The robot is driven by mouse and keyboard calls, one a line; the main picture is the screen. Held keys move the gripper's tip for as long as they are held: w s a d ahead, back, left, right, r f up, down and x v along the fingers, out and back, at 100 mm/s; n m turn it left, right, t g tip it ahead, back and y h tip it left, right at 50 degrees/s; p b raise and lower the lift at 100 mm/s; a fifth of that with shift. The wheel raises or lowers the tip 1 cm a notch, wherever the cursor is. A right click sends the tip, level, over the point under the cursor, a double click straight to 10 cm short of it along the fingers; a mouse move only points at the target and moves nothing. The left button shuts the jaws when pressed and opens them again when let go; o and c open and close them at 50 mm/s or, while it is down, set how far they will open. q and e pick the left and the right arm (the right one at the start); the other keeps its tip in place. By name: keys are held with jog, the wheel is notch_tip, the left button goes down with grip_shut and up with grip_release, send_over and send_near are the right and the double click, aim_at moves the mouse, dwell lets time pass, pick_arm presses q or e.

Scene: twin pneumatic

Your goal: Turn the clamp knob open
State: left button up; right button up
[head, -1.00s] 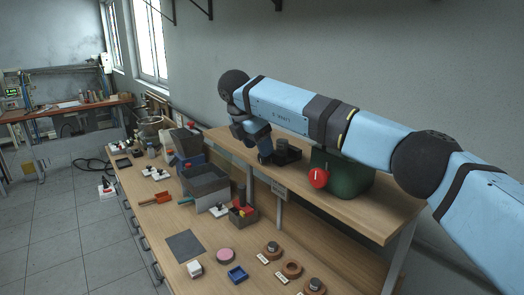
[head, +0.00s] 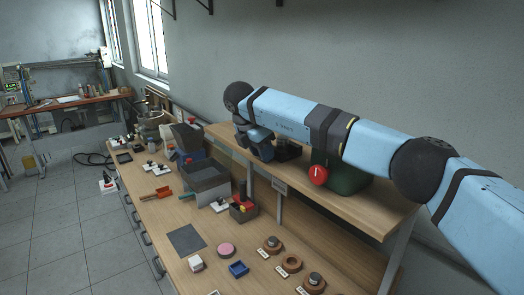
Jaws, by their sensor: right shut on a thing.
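My right arm reaches in from the right above the raised shelf. Its gripper (head: 272,152) is low over the shelf, at the left side of a small dark fixture (head: 289,150). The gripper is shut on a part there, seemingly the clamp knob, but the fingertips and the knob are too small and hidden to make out. A red round knob with a white mark (head: 319,176) sits on the front of a green housing (head: 348,181), apart from the gripper. My arm hides the top of this housing. My left gripper is not in view.
The shelf (head: 375,208) is bare at its right end.

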jog(key=shift+w+r+g+h, duration=0.1)
jog(key=shift+g+h, duration=0.2)
jog(key=shift+g, duration=0.2)
jog(key=o, duration=0.9)
jog(key=shift+a+r, duration=0.15)
jog(key=shift+r, duration=0.05)
jog(key=b+v, duration=0.2)
jog(key=v, duration=1.1)
jog(key=shift+r, duration=0.15)
